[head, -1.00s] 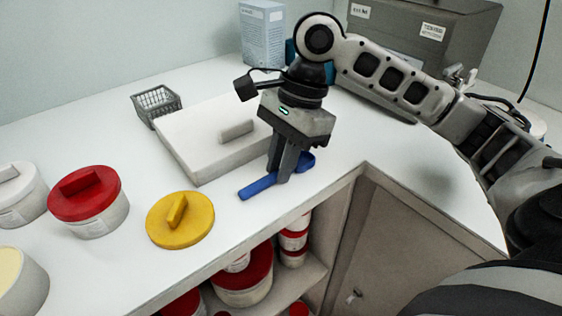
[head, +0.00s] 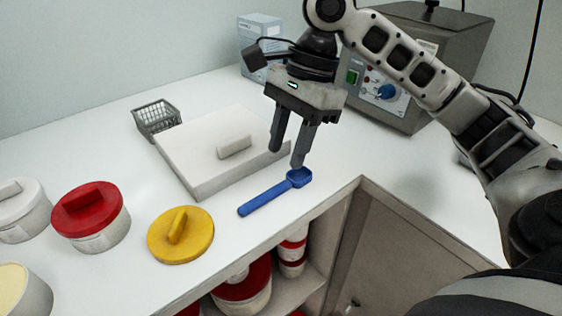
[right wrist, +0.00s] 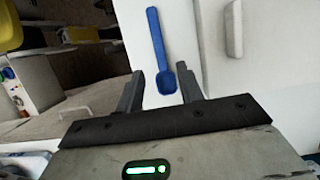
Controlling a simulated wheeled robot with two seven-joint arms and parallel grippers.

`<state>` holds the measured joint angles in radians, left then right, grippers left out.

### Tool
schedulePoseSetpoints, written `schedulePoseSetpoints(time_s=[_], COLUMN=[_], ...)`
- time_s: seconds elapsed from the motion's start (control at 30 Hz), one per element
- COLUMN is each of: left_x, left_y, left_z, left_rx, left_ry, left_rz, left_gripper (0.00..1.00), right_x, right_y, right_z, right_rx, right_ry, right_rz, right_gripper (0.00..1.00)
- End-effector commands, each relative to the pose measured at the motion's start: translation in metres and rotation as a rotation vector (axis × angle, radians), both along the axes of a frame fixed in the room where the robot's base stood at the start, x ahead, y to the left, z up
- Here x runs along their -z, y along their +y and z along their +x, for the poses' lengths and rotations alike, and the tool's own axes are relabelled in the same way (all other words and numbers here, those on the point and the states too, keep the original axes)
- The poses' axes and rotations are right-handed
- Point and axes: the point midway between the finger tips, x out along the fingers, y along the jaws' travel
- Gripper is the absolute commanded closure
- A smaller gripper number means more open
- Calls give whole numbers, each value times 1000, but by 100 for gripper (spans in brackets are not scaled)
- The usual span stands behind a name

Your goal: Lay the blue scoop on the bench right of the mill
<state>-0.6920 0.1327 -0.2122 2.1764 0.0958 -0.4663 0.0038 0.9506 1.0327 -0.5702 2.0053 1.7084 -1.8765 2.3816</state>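The blue scoop (head: 268,196) lies on the white bench (head: 335,165) near its front edge, in front of the white slab with a handle. My right gripper (head: 287,157) is open and empty just above the scoop's bowl. In the right wrist view the scoop (right wrist: 157,40) lies beyond the fingertips, its bowl in line with the gap between them. The grey machine with a blue knob and green switch (head: 370,92), which looks like the mill, stands behind at the back right, partly hidden by my right arm. My left gripper is not in view.
The white slab (head: 200,175) lies left of my gripper, with a wire basket (head: 157,117) behind it. A yellow lid (head: 181,250), a red-lidded tub (head: 92,235) and pale tubs stand at left. Open shelves hold tubs below the bench edge. A blue-white box (head: 262,35) stands at the back.

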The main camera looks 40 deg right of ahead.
Motion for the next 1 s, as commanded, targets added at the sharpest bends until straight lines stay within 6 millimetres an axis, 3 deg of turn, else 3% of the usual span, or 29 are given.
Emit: schedulePoseSetpoints(time_s=[0.1,0.3,1.0], left_x=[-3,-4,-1], left_y=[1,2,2], left_z=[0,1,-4], left_rx=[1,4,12], left_ry=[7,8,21], left_rz=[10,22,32], left_gripper=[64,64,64], right_x=[-27,-50,-53], right_y=[-8,-16,-18], right_z=[1,1,1], right_rx=[1,-1,-9], right_ry=[-2,1,3], right_rz=[0,0,2], right_gripper=[63,63,63])
